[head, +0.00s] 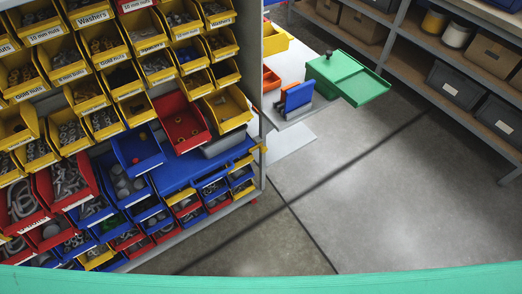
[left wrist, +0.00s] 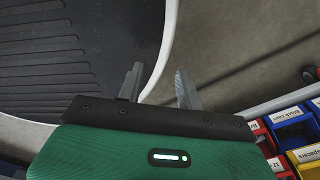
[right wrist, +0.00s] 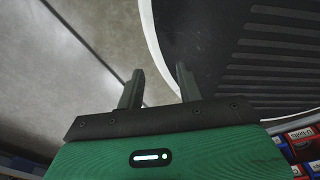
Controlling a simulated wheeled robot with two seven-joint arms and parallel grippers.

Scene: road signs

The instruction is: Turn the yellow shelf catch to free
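A small yellow piece (head: 259,148), which looks like the shelf catch, sits on the right edge of the bin rack, at the end of the blue shelf (head: 190,173). It is too small to tell which way it is turned. My left gripper (left wrist: 158,82) is open and empty in the left wrist view, over the floor beside a black ribbed mat. My right gripper (right wrist: 159,80) is open and empty in the right wrist view, over the floor and the edge of that kind of mat. Neither gripper shows in the head view, and both are away from the catch.
Yellow, red and blue bins (head: 183,124) full of small parts fill the rack at the left. Grey shelving (head: 405,62) stands at the back right. The grey floor (head: 350,190) is clear.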

